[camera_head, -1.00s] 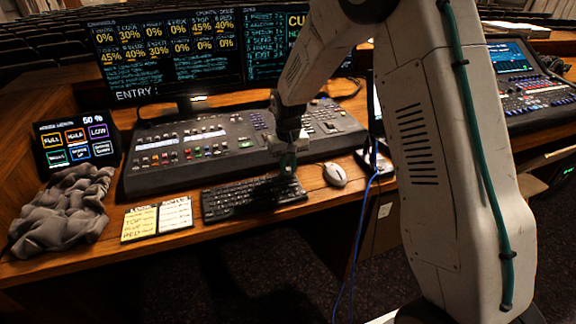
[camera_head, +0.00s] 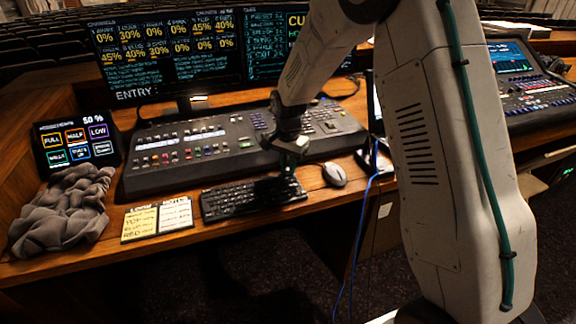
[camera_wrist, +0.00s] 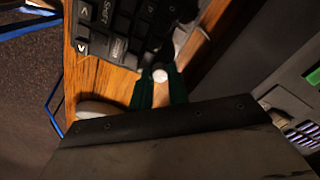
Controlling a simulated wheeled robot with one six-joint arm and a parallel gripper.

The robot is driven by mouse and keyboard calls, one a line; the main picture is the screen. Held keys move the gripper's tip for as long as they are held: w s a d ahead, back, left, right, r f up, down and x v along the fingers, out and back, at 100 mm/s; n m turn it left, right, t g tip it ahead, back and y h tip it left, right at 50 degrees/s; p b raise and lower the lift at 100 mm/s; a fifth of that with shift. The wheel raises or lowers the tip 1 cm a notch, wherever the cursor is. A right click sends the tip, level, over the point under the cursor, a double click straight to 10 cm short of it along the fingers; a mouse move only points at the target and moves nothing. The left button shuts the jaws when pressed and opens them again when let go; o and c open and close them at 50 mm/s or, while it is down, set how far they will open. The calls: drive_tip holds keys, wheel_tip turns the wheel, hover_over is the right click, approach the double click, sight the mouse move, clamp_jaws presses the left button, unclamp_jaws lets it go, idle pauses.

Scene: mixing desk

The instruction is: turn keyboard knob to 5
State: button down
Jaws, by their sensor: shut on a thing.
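The black keyboard (camera_head: 232,200) lies on the wooden desk in the head view, below the big console. It also fills the top of the wrist view (camera_wrist: 118,28). The keyboard knob (camera_wrist: 160,75) is a small, round, pale thing at the keyboard's edge in the wrist view. My gripper (camera_wrist: 159,88) has green fingers on either side of the knob and is shut on it. In the head view my gripper (camera_head: 289,172) is over the keyboard's right end and hides the knob. I cannot read any number or pointer on the knob.
The mixing console (camera_head: 190,150) stands close behind the keyboard. A white mouse (camera_head: 334,174) lies just right of it, and a yellow and white note card (camera_head: 157,219) lies to its left. A blue cable (camera_head: 364,215) hangs over the desk's front edge.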

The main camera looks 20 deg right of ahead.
sight(288, 169)
drive_tip(key=shift+m, duration=0.9)
drive_tip(key=c, duration=1.3)
unclamp_jaws()
wheel_tip(288, 169, up, 8)
drive_tip(key=shift+f, duration=0.1)
